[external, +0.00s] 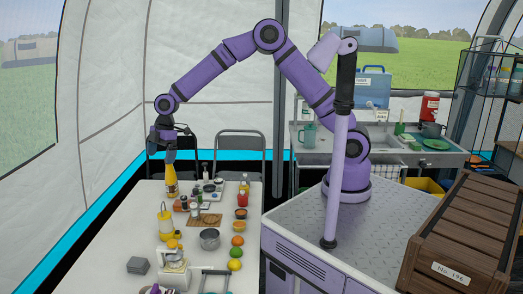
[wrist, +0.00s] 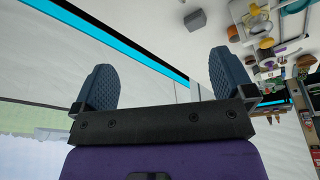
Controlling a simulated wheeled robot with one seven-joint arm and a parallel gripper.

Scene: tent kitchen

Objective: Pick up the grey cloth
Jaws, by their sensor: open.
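The grey cloth (external: 138,265) looks like a small folded grey block on the near left part of the white table. It also shows in the wrist view (wrist: 195,20), near the top edge, beyond my fingertips and apart from them. My gripper (external: 168,152) hangs over the far end of the table, well away from the cloth. In the wrist view my gripper (wrist: 160,78) has its two dark ridged fingers wide apart, with nothing between them.
A yellow-topped bottle (external: 171,182) stands just below my gripper. A yellow lantern-like item (external: 166,228), a metal pot (external: 209,238), fruit (external: 236,253) and a white appliance (external: 173,270) crowd the table's middle. The table's left side is mostly bare. Chairs (external: 240,150) stand behind.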

